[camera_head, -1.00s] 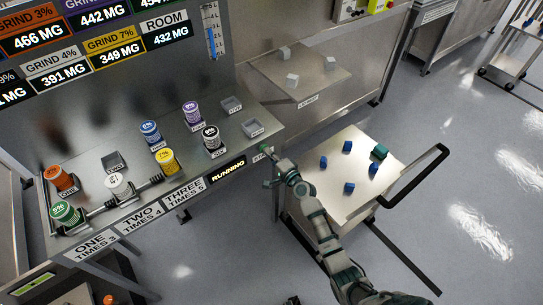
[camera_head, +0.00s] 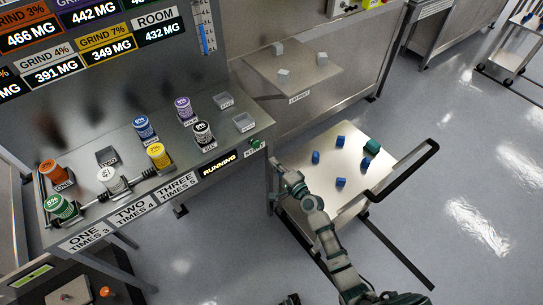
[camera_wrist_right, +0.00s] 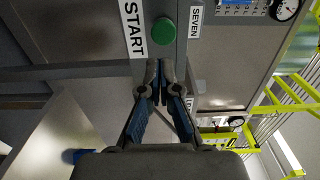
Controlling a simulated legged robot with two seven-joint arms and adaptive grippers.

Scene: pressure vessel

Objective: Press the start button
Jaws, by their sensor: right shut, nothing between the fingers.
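The green start button (camera_wrist_right: 164,31) shows whole in the right wrist view, on the panel between a START label (camera_wrist_right: 133,30) and a SEVEN label. In the head view the START label (camera_head: 254,147) is at the right front edge of the bench. My right gripper (camera_wrist_right: 161,68) is shut and empty, its tips pointing at the panel just below the button in the picture. They look apart from the button. In the head view my right gripper (camera_head: 274,164) is just off the bench edge, below and right of the label. The sign beside it (camera_head: 220,165) reads RUNNING.
The bench (camera_head: 75,215) holds several coloured canisters and small empty trays. A cart (camera_head: 345,195) with several blue pieces and a black handle stands right of the bench, beneath my right arm. A shelf (camera_head: 270,85) with white cubes is behind. Open floor lies to the right.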

